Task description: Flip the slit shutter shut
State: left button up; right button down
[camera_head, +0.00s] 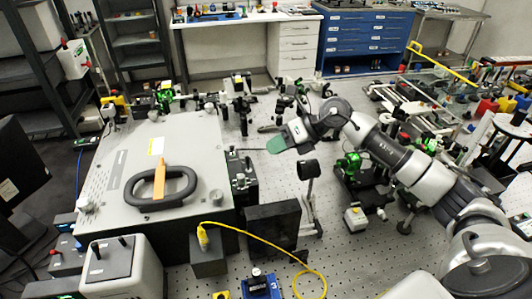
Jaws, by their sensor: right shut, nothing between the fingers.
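My right gripper (279,143) reaches in from the right, above the perforated bench top. It is shut and empty, with a green tip pointing left. To its left stands the large grey spectrometer housing (130,160), with a dark panel (241,172) on its right side carrying small knobs. A thin dark lever-like piece (246,150) sticks out near the top of that panel, a short way left of the gripper and apart from it. I cannot tell for sure which part is the slit shutter, or its position. My left gripper is not in view.
A black box (272,226) and a yellow cable (262,240) are nearer. Green-mounted optics (350,165) stand under my right arm.

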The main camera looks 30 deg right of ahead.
pick_arm(q)
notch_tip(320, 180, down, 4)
jog(key=b, duration=0.3)
pick_arm(e)
jog(key=v, duration=0.8)
jog(key=shift+s+d, duration=0.2)
jog(key=shift+d, duration=0.05)
jog(key=shift+s+r, duration=0.1)
